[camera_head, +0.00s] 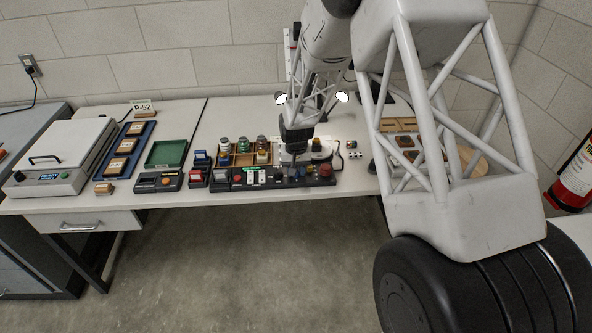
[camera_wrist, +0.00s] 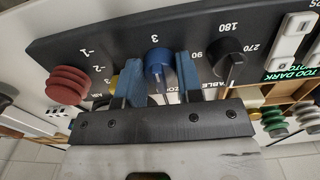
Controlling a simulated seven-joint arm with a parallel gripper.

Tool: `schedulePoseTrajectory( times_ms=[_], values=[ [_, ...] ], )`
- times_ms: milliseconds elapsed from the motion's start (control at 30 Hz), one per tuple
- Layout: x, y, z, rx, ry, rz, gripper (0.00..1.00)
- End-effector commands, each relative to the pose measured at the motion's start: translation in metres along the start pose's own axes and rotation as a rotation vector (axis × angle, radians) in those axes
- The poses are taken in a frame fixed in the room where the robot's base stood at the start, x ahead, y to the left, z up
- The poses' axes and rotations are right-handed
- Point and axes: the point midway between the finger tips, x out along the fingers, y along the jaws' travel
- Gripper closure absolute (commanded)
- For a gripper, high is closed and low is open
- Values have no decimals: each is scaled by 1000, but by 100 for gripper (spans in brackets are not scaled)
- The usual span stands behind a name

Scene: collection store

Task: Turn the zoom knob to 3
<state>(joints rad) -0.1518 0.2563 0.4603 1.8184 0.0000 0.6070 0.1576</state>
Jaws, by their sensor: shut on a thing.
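The blue knob (camera_wrist: 158,62) is on the sloping front of a dark control panel (camera_wrist: 110,38), which shows upside down in the wrist view. The figure 3 is printed directly above the knob in that view. The partly hidden lettering below seems to read ZOOM. My gripper (camera_wrist: 160,78) is shut on the blue knob, with one blue-padded finger on each side. Which way the knob points is too small to tell. In the head view my gripper (camera_head: 296,160) is over the right part of the panel (camera_head: 222,182) and hides the knob.
A black knob (camera_wrist: 230,60) marked 90, 180 and 270 stands right of the blue knob. A red ribbed knob (camera_wrist: 67,85) is on the left, near -1 and -2. Spools (camera_head: 243,145) in a wooden rack are behind the panel. A green tray (camera_head: 166,153) lies farther left.

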Motion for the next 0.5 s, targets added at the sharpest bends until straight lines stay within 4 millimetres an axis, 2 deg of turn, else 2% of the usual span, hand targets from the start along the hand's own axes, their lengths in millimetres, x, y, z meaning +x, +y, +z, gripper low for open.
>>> schedulePoseTrajectory(
  times_ms=[500],
  values=[
    [0, 0, 0, 35, 0, 0, 90]
  ],
)
